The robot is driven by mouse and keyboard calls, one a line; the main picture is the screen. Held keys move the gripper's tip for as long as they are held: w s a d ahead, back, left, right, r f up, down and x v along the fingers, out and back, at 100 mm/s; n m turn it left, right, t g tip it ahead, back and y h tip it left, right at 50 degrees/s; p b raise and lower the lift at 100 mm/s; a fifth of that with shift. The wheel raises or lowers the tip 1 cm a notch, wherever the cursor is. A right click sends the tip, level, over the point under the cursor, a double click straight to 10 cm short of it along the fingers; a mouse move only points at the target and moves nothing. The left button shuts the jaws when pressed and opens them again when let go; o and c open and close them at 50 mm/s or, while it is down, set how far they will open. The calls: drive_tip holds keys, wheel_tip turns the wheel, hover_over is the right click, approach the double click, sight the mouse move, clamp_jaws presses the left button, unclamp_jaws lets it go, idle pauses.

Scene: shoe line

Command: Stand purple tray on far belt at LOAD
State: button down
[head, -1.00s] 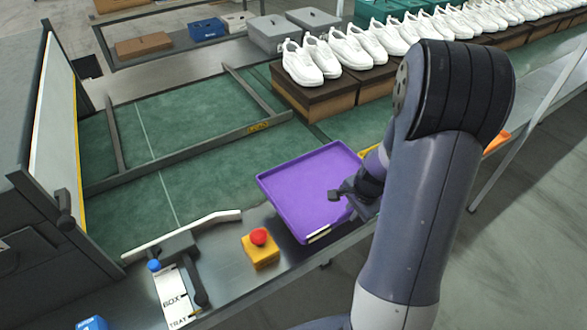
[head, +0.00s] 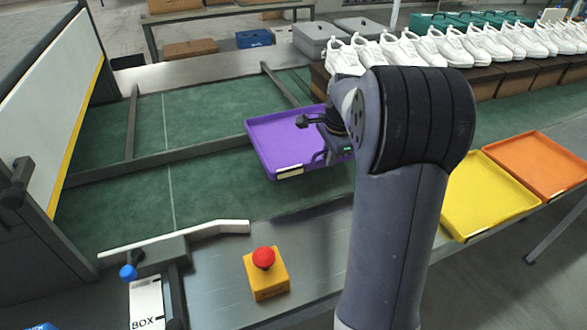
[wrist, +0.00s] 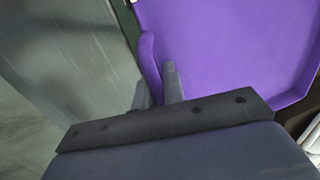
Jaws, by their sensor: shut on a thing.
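The purple tray (head: 285,138) is held flat by my gripper (head: 322,128), over the green belts near the dark divider rail. In the wrist view the tray (wrist: 230,50) fills the upper right, and my gripper's fingers (wrist: 158,92) are shut on its rim. The far belt (head: 205,115) is the green strip behind the divider rail (head: 160,160). The near belt (head: 220,190) lies in front of it. The tray hides part of the rail. The LOAD marking cannot be seen now.
White shoes on brown boxes (head: 345,60) line the belt at the back right. A yellow tray (head: 485,200) and an orange tray (head: 540,165) lie at the right. A red button on a yellow box (head: 266,275) and a white guide arm (head: 175,238) stand in front.

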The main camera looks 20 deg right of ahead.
drive_tip(key=shift+w+f, duration=0.2)
drive_tip(key=x, duration=0.3)
drive_tip(key=s+b+x, duration=0.1)
drive_tip(key=x, duration=0.2)
drive_tip(key=s+x, duration=0.1)
drive_tip(key=x, duration=0.2)
drive_tip(key=shift+w+f, duration=0.1)
drive_tip(key=shift+f, duration=0.2)
drive_tip(key=shift+f+b, duration=0.15)
drive_tip(key=shift+b, duration=0.15)
drive_tip(key=c, duration=1.5)
unclamp_jaws()
drive_tip(key=p+v, duration=0.1)
drive_tip(key=v, duration=1.1)
drive_tip(key=shift+p, duration=0.35)
drive_tip(key=shift+a, duration=0.1)
